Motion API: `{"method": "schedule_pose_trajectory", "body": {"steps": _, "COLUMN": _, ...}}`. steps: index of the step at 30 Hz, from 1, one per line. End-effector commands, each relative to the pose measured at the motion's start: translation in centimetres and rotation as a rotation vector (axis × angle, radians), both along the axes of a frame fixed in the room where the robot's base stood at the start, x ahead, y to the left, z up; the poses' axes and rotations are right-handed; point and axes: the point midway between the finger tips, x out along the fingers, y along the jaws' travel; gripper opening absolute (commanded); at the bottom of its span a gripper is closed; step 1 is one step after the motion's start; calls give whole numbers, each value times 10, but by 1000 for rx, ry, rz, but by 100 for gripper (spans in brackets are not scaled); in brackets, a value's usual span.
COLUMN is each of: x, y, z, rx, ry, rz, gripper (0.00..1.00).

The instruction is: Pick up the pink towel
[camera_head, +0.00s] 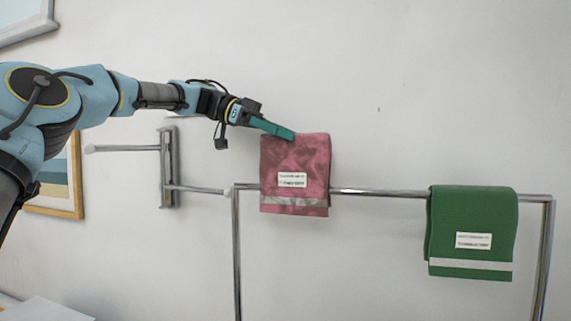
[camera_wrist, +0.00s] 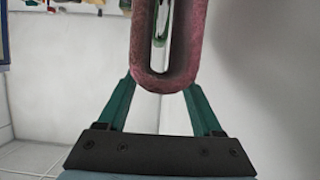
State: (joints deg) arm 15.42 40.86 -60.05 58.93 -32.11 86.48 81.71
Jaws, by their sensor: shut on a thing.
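The pink towel (camera_head: 296,160) hangs folded, with a white label and a grey band near its lower edge. Its top fold is well above the rail, and its lower part overlaps the rail in the head view. My gripper (camera_head: 290,136) comes from the upper left and is shut on the towel's top. In the wrist view the towel's rounded fold (camera_wrist: 165,82) sits between the two green fingers of my gripper (camera_wrist: 162,88). A shiny strip shows inside the fold; I cannot tell whether the rail still runs between the towel's layers.
A metal rack (camera_head: 380,193) with upright legs stands before the white wall. A green towel (camera_head: 472,225) hangs over its right side. A wall-mounted bar fixture (camera_head: 168,165) is at left, near a framed picture (camera_head: 62,180). The wall above the rack is clear.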

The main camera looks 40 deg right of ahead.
Motion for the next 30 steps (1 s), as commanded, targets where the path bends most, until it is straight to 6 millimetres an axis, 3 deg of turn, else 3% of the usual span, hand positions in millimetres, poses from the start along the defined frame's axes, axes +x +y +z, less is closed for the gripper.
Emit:
{"method": "schedule_pose_trajectory", "body": {"steps": 6, "x": 0, "y": -1, "z": 38, "rx": -3, "ry": -1, "rz": -1, "gripper": 0}}
{"method": "schedule_pose_trajectory", "body": {"steps": 15, "x": 0, "y": 0, "z": 71, "rx": -2, "ry": 0, "rz": -2, "gripper": 0}}
{"method": "schedule_pose_trajectory", "body": {"steps": 30, "x": 0, "y": 0, "z": 80, "rx": 0, "ry": 0, "rz": -1, "gripper": 0}}
